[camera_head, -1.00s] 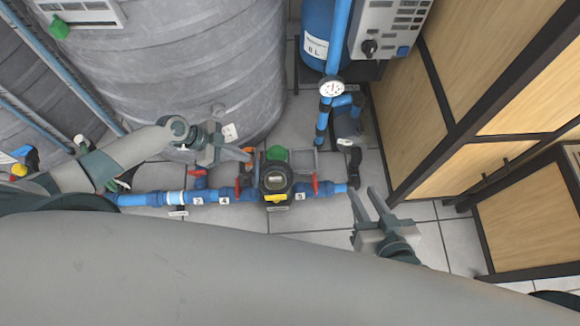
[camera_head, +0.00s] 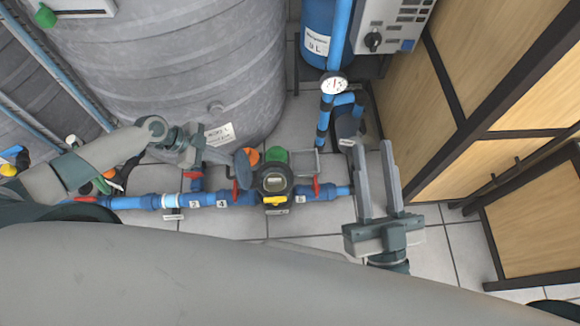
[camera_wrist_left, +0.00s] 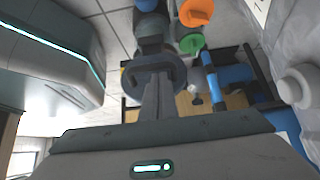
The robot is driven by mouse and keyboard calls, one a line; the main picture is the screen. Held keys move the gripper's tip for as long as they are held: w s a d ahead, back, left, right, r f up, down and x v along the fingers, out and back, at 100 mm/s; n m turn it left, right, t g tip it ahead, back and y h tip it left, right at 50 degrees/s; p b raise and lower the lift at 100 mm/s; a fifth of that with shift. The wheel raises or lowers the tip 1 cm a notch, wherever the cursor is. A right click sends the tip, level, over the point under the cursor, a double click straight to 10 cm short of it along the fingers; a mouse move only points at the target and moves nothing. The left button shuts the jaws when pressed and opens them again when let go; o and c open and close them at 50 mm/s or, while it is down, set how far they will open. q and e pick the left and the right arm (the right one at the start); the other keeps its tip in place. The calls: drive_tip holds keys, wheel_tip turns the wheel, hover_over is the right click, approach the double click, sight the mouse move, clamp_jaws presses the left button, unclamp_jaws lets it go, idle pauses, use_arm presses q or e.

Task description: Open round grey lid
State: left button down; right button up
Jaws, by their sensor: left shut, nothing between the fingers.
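The round grey lid (camera_head: 243,169) stands tilted up at the left side of the dark round meter (camera_head: 274,180), whose pale face is uncovered. In the left wrist view the lid (camera_wrist_left: 135,82) is a dark grey disc directly behind my fingertips. My left gripper (camera_head: 233,160) is shut and empty, its tips at the lid's left side. In the left wrist view its fingers (camera_wrist_left: 158,78) overlap the lid; I cannot tell whether they touch it. My right gripper (camera_head: 371,146) is open and empty, right of the meter.
A blue pipe (camera_head: 140,202) with red-handled valves runs through the meter. Orange (camera_head: 250,155) and green (camera_head: 277,154) round parts lie just behind it. A large grey tank (camera_head: 190,70) stands behind, and a wooden-panelled frame (camera_head: 480,100) on the right.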

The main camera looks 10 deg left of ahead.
use_arm(q)
drive_tip(key=shift+s+a+f, duration=0.1)
drive_tip(key=shift+a+f, duration=0.1)
drive_tip(key=shift+a, duration=0.1)
use_arm(e)
drive_tip(key=shift+s+d+r+t+y, duration=0.1)
drive_tip(key=shift+s+r+t+y, duration=0.05)
drive_tip(key=shift+s+r+t, duration=0.35)
drive_tip(key=shift+s+r+t+y, duration=0.15)
drive_tip(key=shift+s+r+t, duration=0.15)
drive_tip(key=shift+r, duration=0.25)
use_arm(q)
drive_tip(key=shift+a, duration=0.15)
use_arm(e)
drive_tip(key=shift+w, duration=0.1)
